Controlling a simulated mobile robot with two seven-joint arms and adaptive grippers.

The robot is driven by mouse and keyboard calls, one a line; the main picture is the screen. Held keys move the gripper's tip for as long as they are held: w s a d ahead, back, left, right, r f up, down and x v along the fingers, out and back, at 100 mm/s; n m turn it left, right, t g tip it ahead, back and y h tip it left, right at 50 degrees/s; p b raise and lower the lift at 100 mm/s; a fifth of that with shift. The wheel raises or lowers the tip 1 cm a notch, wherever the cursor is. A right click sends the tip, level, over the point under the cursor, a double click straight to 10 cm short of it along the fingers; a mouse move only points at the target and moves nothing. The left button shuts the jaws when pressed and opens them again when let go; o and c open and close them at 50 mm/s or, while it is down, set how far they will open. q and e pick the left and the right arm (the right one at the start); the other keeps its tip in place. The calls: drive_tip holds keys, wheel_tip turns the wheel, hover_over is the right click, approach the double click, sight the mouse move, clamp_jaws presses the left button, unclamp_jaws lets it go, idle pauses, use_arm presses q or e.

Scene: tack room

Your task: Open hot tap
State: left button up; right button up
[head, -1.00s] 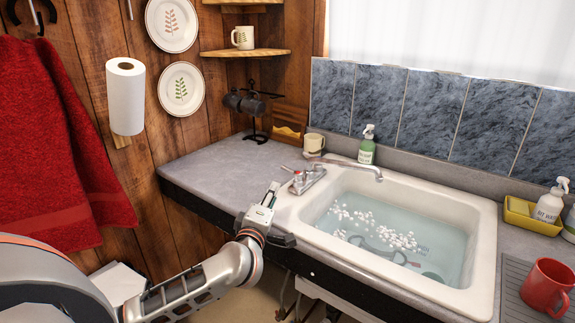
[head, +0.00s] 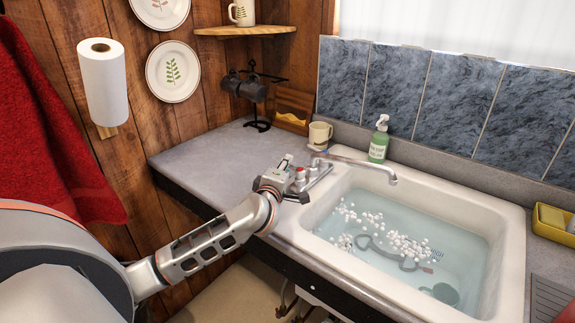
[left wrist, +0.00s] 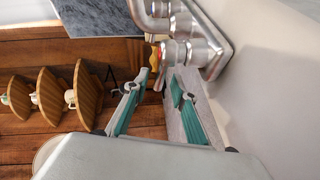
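The hot tap handle (head: 299,174), marked red, sits on the near end of the chrome mixer at the sink's left rim. In the left wrist view its red-marked knob (left wrist: 168,50) lies just beyond the fingertips; I cannot tell whether they touch it. My left gripper (head: 287,170) is at the near end of the mixer. In the left wrist view it (left wrist: 158,82) is open, its two teal-padded fingers apart with nothing held between them. The spout (head: 360,165) reaches over the sink. My right gripper is out of view.
The white sink (head: 507,235) holds water, white floating pieces and submerged items. The grey counter (head: 205,165) to the left is mostly clear. A yellow tray (head: 552,233) is at right.

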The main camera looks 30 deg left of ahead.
use_arm(q)
drive_tip(key=shift+w+a, duration=0.25)
drive_tip(key=shift+w, duration=0.4)
drive_tip(key=shift+w+f, duration=0.1)
drive_tip(key=shift+w, duration=0.1)
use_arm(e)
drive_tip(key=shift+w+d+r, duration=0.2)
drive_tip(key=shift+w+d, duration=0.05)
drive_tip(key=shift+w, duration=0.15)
use_arm(q)
drive_tip(key=shift+c, duration=0.4)
clamp_jaws()
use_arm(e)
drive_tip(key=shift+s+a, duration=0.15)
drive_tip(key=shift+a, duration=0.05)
